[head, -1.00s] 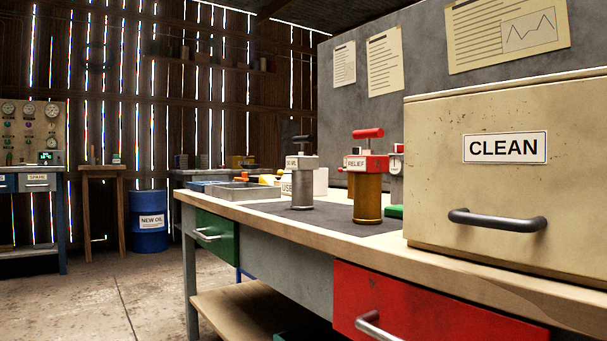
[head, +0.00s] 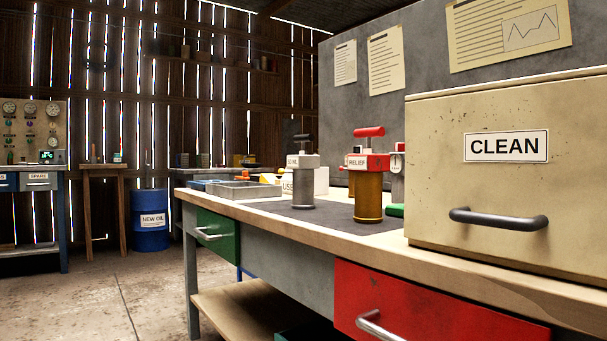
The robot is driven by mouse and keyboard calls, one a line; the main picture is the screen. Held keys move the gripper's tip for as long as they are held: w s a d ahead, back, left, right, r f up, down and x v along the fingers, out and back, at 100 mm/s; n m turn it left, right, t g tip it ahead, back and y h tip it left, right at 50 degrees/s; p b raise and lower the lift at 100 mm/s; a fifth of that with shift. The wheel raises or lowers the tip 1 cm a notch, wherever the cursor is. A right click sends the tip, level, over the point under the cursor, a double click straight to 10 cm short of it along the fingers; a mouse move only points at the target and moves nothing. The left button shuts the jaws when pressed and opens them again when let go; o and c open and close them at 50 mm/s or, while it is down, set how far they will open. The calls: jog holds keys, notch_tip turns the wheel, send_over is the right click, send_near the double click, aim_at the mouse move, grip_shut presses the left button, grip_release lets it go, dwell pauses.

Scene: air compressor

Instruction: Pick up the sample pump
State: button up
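No label in view reads "sample pump". A grey metal cylinder (head: 303,187) with a black T-handle and a white label, too small to read surely, stands upright on the dark mat (head: 333,218) on the workbench. To its right stands a brass cylinder (head: 368,196) with a red head, a red T-handle and a label reading RELIEF. I cannot tell for sure which is the pump. My gripper is not in view.
A cream box (head: 505,190) marked CLEAN fills the bench's right side. A grey tray (head: 243,190) and a white box (head: 300,181) lie farther left and back. A green drawer (head: 217,237) and a red drawer (head: 430,305) are below. Open floor (head: 95,295) lies left.

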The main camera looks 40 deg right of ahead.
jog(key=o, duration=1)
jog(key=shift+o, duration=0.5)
